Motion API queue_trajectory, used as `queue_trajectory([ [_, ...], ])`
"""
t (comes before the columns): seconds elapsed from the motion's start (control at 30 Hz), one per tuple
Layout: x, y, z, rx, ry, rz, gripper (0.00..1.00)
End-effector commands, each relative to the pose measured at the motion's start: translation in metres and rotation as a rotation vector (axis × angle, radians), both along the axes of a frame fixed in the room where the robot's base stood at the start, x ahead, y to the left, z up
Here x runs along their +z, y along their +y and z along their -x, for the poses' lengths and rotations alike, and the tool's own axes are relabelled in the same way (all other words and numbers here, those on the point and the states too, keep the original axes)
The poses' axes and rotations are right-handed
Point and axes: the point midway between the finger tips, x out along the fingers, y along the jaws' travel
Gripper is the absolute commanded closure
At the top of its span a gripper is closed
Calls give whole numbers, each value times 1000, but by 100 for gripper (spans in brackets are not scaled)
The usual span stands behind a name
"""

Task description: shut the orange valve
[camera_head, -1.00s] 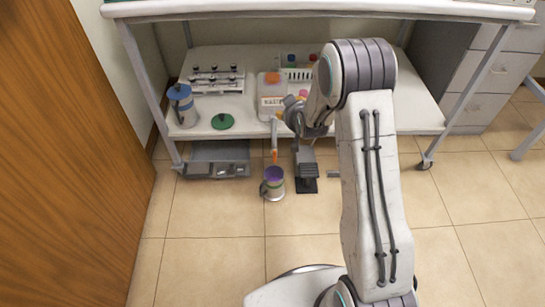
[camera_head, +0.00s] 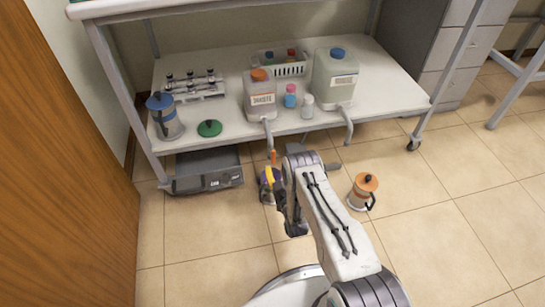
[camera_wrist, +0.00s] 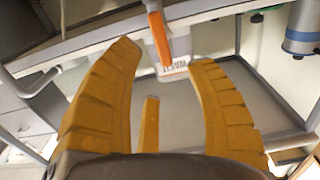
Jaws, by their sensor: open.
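The orange valve (camera_head: 273,157) is a slim lever below the spout of the white canister with an orange cap (camera_head: 261,98). In the wrist view the orange lever (camera_wrist: 159,38) appears beyond and roughly between my fingertips, apart from them. My gripper (camera_wrist: 166,58) is open, with yellow fingers and nothing held. In the head view my gripper (camera_head: 271,178) is low, just below the lever and overlapping a jug (camera_head: 267,196) on the floor. The arm and fingers partly hide this jug.
A greenish canister with a blue cap (camera_head: 335,79) stands on the lower shelf (camera_head: 225,136), its spout over the edge. An orange-topped jug (camera_head: 363,190) is on the floor at right. A grey box (camera_head: 206,168) sits under the shelf. A wooden panel (camera_head: 65,190) borders the left.

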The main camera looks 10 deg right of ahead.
Motion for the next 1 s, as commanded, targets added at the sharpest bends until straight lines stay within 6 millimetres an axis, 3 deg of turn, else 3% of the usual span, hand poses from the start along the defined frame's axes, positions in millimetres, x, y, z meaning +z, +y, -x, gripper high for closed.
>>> queue_trajectory([
  [0.23, -8, 0, -4, 0, -15, 0, 50],
  [1.0, -6, 0, -62, 1, -13, 0, 50],
])
